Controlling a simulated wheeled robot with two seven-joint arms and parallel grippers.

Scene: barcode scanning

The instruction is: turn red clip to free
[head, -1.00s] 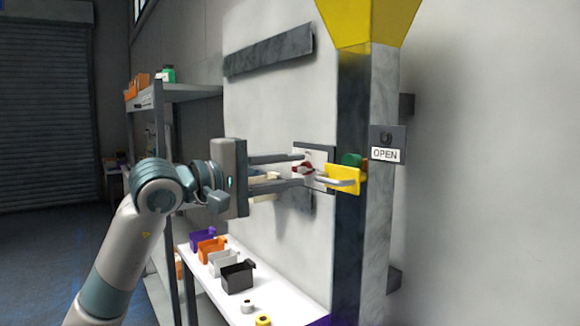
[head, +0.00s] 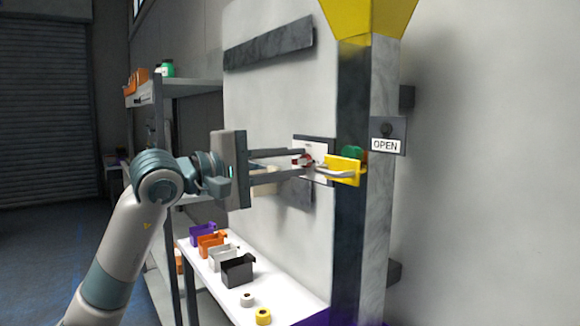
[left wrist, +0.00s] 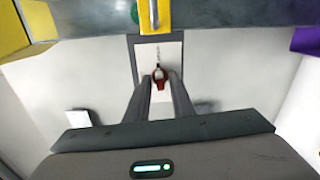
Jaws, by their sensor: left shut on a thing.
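The red clip (head: 306,160) sits on a white plate with a dark frame (head: 318,139) on the side of the wall panel. In the left wrist view the red clip (left wrist: 159,75) is between the fingertips, in front of the white plate (left wrist: 171,49). My left gripper (head: 304,162) reaches in from the left with its long fingers shut on the red clip; it also shows in the left wrist view (left wrist: 159,84). The fingers hide part of the clip. My right gripper is in neither view.
A yellow bracket (head: 345,170) with a pale handle and a green piece (head: 352,153) are close right of the clip. Below, a white shelf (head: 285,290) carries several small bins, including a black one (head: 238,271).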

